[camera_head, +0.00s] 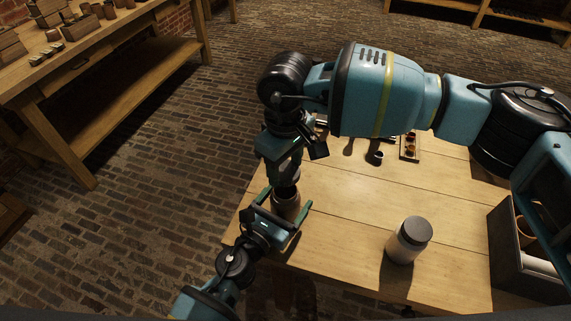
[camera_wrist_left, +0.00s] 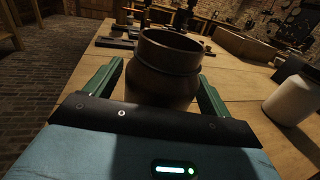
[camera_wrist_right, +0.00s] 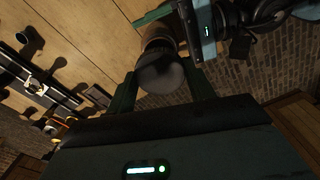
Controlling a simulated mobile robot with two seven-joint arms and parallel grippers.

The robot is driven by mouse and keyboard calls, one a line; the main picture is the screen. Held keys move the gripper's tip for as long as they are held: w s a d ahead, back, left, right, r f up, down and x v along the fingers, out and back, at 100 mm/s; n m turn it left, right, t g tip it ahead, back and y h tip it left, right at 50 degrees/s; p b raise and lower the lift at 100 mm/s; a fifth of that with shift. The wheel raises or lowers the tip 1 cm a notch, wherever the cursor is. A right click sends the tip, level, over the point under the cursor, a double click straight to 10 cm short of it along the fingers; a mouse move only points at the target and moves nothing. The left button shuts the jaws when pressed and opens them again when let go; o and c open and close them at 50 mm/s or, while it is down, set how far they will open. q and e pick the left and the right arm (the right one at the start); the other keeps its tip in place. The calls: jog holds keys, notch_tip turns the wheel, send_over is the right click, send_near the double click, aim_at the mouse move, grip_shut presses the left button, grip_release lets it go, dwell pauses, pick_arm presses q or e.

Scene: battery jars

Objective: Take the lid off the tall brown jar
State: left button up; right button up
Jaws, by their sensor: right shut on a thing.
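The tall brown jar (camera_head: 286,206) stands upright near the left edge of the table. In the left wrist view the jar (camera_wrist_left: 163,85) shows what looks like an open mouth. My left gripper (camera_head: 283,217) is open, its fingers on either side of the jar; the left wrist view shows small gaps beside it. My right gripper (camera_head: 285,178) is above the jar, pointing down. In the right wrist view it is shut on the round dark lid (camera_wrist_right: 160,78), with the jar beyond it. The space between lid and jar is hard to judge.
A pale jar with a grey lid (camera_head: 409,240) stands on the table (camera_head: 345,225) to the right. A dark crate (camera_head: 505,245) is at the right edge. Small items and a tray (camera_head: 411,147) lie farther back. My right arm hides part of the table.

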aim_at(285, 171)
pick_arm(q)
jog(key=shift+o, duration=0.3)
jog(key=shift+s+a, duration=0.2)
jog(key=shift+s, duration=0.1)
jog(key=b+v, duration=0.1)
jog(key=v, duration=0.9)
jog(key=shift+s+a+f, duration=0.15)
jog(key=shift+s, duration=0.15)
pick_arm(e)
notch_tip(285, 171, down, 4)
jog(key=shift+s+r+g, duration=0.15)
jog(key=shift+g, duration=0.15)
pick_arm(q)
jog(key=shift+s+a+b, duration=0.2)
jog(key=shift+s+b, duration=0.05)
jog(key=shift+b, duration=0.05)
jog(key=shift+a, duration=0.1)
